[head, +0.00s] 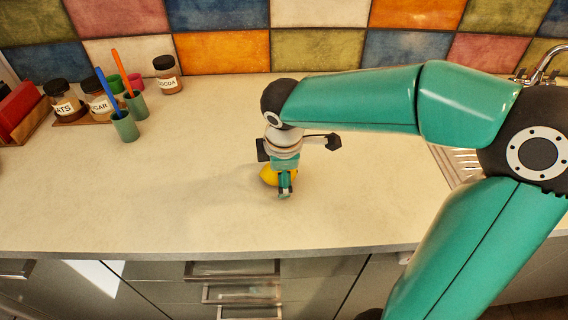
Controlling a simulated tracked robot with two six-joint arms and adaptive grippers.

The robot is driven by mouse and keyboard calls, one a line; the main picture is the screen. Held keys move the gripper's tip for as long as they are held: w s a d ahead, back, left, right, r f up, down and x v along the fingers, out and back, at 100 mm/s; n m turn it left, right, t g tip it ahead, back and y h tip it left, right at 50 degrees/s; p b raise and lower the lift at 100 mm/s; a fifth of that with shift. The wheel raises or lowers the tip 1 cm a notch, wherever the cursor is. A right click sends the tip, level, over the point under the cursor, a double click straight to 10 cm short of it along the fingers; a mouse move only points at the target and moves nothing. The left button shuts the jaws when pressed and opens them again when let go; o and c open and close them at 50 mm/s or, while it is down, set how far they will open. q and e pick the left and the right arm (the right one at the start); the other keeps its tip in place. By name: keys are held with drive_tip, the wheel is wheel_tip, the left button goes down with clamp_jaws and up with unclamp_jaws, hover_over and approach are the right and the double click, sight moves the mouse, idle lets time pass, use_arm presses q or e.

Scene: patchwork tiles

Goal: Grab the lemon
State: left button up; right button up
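The yellow lemon (268,176) lies on the pale countertop, near the middle of the head view. My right gripper (284,183) points down at the lemon from above. One finger shows in front of the lemon and hides its middle; yellow shows on both sides of that finger. The other finger is hidden, so I cannot tell whether the fingers touch or grip the lemon. My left gripper is not in view.
At the back left stand labelled jars (62,98), green cups (124,126) holding a blue and an orange utensil, and a cocoa jar (168,76). A red item in a wooden holder (38,122) is far left. The countertop (110,205) left of the lemon is clear.

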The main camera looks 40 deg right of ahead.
drive_tip(key=c, duration=1.2)
drive_tip(key=shift+o, duration=0.2)
drive_tip(key=shift+r, duration=0.1)
